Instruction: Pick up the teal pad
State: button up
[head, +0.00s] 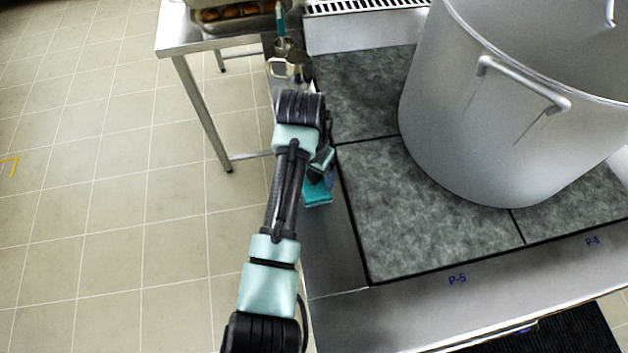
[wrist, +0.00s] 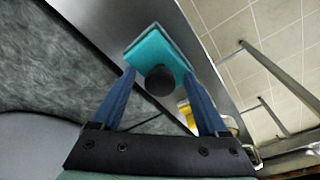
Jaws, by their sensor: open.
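The teal pad (head: 317,196) lies on the narrow steel strip left of the cooktop in the head view, partly hidden by my wrist. In the wrist view the teal pad (wrist: 150,48) is a flat teal block with a round black knob (wrist: 160,80) on it, facing the camera. My gripper (wrist: 159,73) is open, its two blue fingers pointing at the pad, one tip at each side of the knob. I cannot tell whether the fingers touch the pad. In the head view my gripper (head: 327,178) is mostly hidden behind my wrist.
A large steel stockpot (head: 510,110) stands on the dark cooktop plates (head: 420,235) to the right. Small utensils and cups (head: 285,55) stand on the strip farther back. A steel table (head: 185,38) with a food tray (head: 235,12) is at back left. Open tiled floor (head: 110,200) lies left.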

grip_shut()
dwell(0.4)
notch_tip(320, 180, up, 10)
jog(key=shift+r+b, duration=0.1)
jog(key=shift+b, duration=0.25)
